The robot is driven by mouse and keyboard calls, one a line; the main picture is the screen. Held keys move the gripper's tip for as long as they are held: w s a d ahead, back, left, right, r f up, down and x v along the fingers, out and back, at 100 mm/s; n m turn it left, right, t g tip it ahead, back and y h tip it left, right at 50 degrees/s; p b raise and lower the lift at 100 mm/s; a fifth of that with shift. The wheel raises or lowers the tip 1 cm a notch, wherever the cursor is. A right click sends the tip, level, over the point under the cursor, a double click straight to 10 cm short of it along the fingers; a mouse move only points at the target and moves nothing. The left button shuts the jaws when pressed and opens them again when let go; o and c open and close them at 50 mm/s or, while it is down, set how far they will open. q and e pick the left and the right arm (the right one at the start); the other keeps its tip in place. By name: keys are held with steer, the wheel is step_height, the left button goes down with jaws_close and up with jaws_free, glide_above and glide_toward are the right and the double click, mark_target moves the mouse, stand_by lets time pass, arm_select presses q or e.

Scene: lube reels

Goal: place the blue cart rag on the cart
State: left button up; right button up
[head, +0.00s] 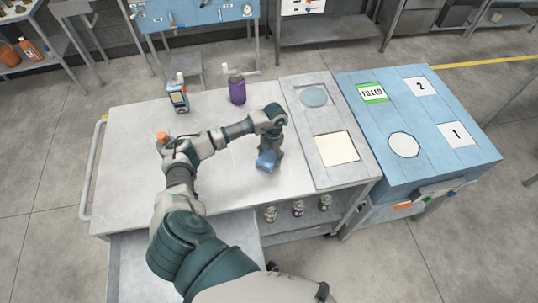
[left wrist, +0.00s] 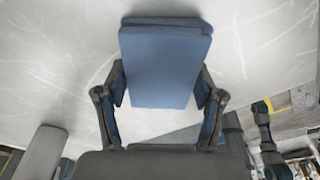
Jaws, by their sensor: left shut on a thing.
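The blue cart rag (head: 266,160) is a folded blue block near the right part of the pale cart top (head: 140,145). My left gripper (head: 271,151) is shut on it, pointing down. In the left wrist view the rag (left wrist: 165,65) sits between the two fingers of my left gripper (left wrist: 160,100), with the pale surface behind it. I cannot tell whether the rag touches the cart top. My right gripper is not in view.
On the cart stand a purple bottle (head: 237,89), a blue device (head: 178,97) and an orange-capped bottle (head: 162,138). A grey panel (head: 309,117) and a blue bench (head: 440,160) adjoin at right. Small bottles (head: 298,208) stand on a lower shelf. The cart's front left is clear.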

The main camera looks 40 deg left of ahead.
mark_target(271, 152)
arm_select(q)
steer(key=shift+a+f, duration=0.1)
steer(key=shift+f, duration=0.05)
steer(key=o, duration=1)
steer(key=shift+a, duration=0.15)
steer(key=shift+o, duration=0.6)
steer(key=shift+a, duration=0.25)
steer(key=shift+d+r, duration=0.15)
steer(key=shift+r, duration=0.05)
step_height(271, 152, up, 12)
steer(key=w+b, duration=0.1)
steer(key=shift+w+f, duration=0.15)
steer(key=shift+w, duration=0.2)
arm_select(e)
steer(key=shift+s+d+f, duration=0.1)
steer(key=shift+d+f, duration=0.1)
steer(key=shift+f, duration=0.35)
